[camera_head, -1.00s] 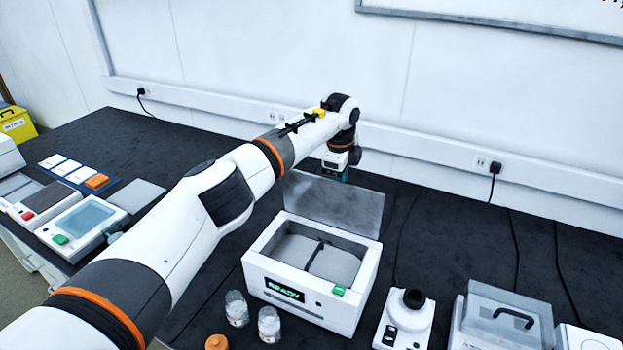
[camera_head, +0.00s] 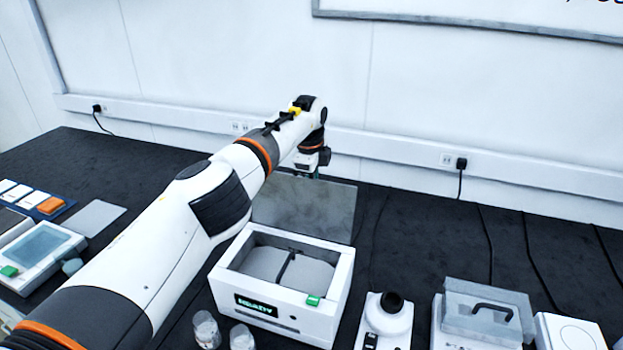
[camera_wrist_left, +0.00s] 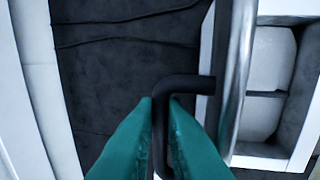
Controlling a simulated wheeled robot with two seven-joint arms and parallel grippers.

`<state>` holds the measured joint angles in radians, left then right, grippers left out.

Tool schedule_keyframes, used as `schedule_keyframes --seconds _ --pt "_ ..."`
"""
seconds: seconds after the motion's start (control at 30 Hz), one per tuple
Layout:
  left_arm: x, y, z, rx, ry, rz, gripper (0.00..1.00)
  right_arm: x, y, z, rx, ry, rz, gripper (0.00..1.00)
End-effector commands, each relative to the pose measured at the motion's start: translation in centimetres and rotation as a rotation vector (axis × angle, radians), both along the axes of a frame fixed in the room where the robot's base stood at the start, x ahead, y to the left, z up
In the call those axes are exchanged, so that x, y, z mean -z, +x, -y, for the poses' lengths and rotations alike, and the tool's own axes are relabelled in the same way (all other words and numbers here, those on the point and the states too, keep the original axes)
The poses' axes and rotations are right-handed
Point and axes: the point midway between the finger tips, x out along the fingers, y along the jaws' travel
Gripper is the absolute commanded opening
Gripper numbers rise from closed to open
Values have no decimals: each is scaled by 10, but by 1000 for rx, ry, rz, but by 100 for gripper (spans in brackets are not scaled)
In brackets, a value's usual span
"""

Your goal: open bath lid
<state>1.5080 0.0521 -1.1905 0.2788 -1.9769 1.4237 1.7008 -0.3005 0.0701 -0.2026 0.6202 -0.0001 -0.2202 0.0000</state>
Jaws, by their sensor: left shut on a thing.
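The bath (camera_head: 280,323) is a white box with a green-lit display and a green button at the front. Its top is open, showing grey inside and a dark bar across. The grey lid (camera_head: 303,208) stands raised behind the opening, at the bath's back edge. My left gripper (camera_head: 309,176) is at the lid's top edge, behind it. In the left wrist view its teal fingers (camera_wrist_left: 160,102) are shut on the lid's black bent handle (camera_wrist_left: 190,83), beside the lid's shiny edge (camera_wrist_left: 236,85). The head view hides the handle. My right gripper is in neither view.
Two clear jars (camera_head: 206,328) stand at the bath's front left. To the right are a small white device with a black knob (camera_head: 391,302) and a box with a clear handled cover (camera_head: 488,309). Black cables (camera_head: 487,245) cross the dark bench. The wall stands close behind my arm.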

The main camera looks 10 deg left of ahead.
Motion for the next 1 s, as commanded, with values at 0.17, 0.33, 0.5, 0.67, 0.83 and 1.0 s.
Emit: schedule_keyframes --seconds 0.17,0.33,0.5,0.67,0.83,1.0 --pt "3 1 0 -1 -3 7 0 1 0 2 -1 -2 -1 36" --pt "2 1 0 -1 -3 7 33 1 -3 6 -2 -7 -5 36" --pt "0 2 0 0 -3 8 33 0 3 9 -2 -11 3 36" --pt "-1 2 0 0 -3 8 33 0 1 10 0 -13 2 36" --pt "-1 1 0 0 -3 8 33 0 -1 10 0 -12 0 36" --pt "-3 1 0 -1 -3 8 33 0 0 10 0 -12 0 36"
